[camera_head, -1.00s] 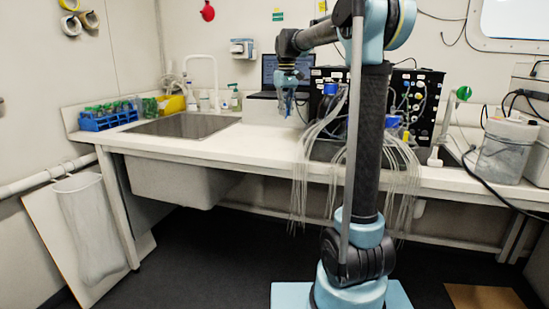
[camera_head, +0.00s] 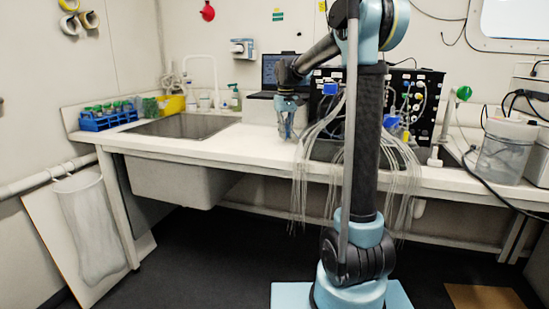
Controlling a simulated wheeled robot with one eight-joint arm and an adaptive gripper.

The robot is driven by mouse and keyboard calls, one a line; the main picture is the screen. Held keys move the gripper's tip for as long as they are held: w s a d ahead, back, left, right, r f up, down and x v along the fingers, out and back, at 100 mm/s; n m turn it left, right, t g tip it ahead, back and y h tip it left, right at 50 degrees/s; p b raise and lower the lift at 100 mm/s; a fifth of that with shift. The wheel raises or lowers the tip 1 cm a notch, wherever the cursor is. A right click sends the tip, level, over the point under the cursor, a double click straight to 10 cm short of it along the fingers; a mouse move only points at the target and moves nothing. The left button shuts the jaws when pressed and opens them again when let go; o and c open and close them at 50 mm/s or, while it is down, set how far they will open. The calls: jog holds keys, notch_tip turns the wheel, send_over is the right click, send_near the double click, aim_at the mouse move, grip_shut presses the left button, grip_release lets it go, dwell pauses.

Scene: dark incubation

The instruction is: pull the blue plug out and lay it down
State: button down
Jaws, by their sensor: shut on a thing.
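My gripper (camera_head: 287,134) points down just above the white bench top (camera_head: 210,148), left of the black panel box. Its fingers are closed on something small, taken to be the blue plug. The plug itself is too small and too covered by the fingers to make out. I cannot tell whether it touches the bench. The black panel box (camera_head: 432,90) has several sockets and cables on its front, and my arm column covers part of it.
Bundles of clear tubes with blue heads (camera_head: 330,88) hang over the bench edge just right of the gripper. A laptop (camera_head: 282,68) stands behind it. A sink (camera_head: 183,126) lies to the left. Bare bench lies between sink and gripper.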

jog(key=c, duration=1.6)
grip_release()
jog(key=shift+o, duration=0.2)
notch_tip(320, 180, up, 12)
jog(key=shift+f, duration=0.1)
